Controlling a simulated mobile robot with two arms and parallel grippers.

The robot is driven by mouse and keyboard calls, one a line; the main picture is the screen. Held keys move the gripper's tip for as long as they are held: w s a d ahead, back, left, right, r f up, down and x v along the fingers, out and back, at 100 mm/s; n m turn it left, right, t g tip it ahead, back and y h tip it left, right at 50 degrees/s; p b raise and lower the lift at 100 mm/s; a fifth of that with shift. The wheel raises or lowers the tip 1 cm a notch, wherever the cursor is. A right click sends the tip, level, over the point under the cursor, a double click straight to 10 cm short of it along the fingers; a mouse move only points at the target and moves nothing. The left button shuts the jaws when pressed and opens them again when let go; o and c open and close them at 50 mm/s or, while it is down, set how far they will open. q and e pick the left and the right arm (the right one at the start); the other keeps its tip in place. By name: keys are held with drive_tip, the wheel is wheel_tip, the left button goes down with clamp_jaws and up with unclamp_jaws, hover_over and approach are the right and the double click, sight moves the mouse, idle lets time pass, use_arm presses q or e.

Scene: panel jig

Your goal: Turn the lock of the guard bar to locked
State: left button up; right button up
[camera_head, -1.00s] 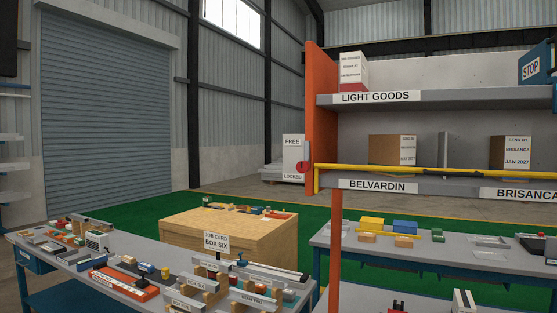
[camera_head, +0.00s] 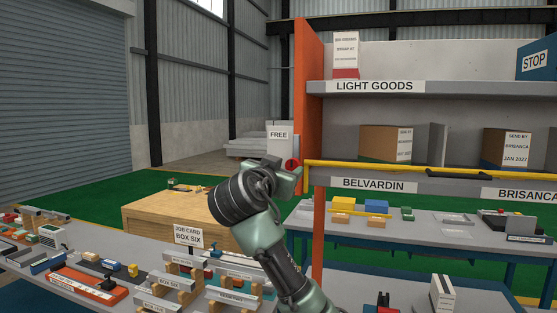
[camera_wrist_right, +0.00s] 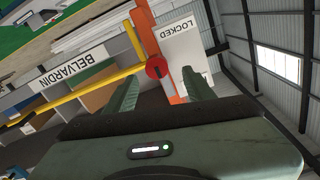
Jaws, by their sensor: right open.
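The lock is a round red knob (camera_head: 292,165) at the left end of the yellow guard bar (camera_head: 400,170). In the right wrist view, the knob (camera_wrist_right: 157,68) has a dark mark across its face; I cannot tell which setting it points to. A white plate (camera_head: 279,133) beside it reads FREE in the head view; LOCKED shows on the plate in the wrist view (camera_wrist_right: 176,45). My right gripper (camera_wrist_right: 160,88) is open and empty, its fingers pointing toward the knob and apart from it. My left gripper is not in view.
The bar crosses the front of a shelf with an orange upright (camera_head: 304,90) and cartons (camera_head: 378,142). A wooden crate (camera_head: 160,212), a bench with small parts (camera_head: 60,260) and a grey table (camera_head: 440,228) stand below.

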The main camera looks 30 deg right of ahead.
sight(292, 164)
drive_tip(key=p+x, duration=0.3)
drive_tip(key=x, duration=0.3)
drive_tip(key=shift+s+d+r+p, duration=0.1)
drive_tip(key=shift+d+p, duration=0.2)
drive_tip(key=shift+p, duration=0.05)
drive_tip(key=shift+w+d+f, duration=0.2)
drive_tip(key=shift+w+d, duration=0.1)
drive_tip(key=shift+w, duration=0.05)
drive_tip(key=shift+c, duration=0.6)
drive_tip(key=c, duration=1)
clamp_jaws()
